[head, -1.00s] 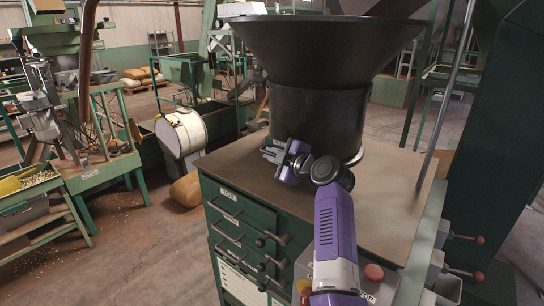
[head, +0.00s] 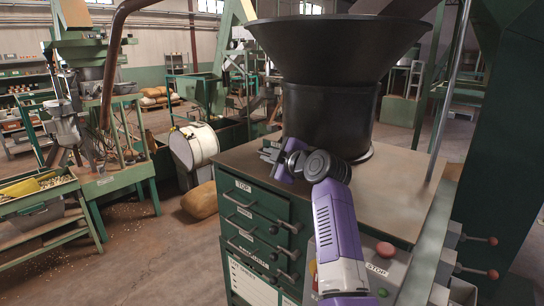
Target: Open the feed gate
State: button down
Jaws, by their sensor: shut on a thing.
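My gripper (head: 270,152) is over the left part of the cabinet top, beside the lower left of the black hopper (head: 330,110). Its fingers point left. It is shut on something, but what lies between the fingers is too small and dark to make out. I cannot pick out the feed gate for certain. The green cabinet (head: 228,168) under the hopper has several bar handles (head: 240,200) and black knobs on its front, with a label reading TOP.
A red button (head: 385,248) marked STOP sits at the cabinet's front right. Red-knobbed levers (head: 492,241) stick out at the right.

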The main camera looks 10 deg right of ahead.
jog(key=shift+f, duration=0.1)
jog(key=c, duration=1.5)
grip_release()
jog(key=shift+d, duration=0.1)
jog(key=shift+b+v, duration=1)
jog(key=shift+v, duration=2.85)
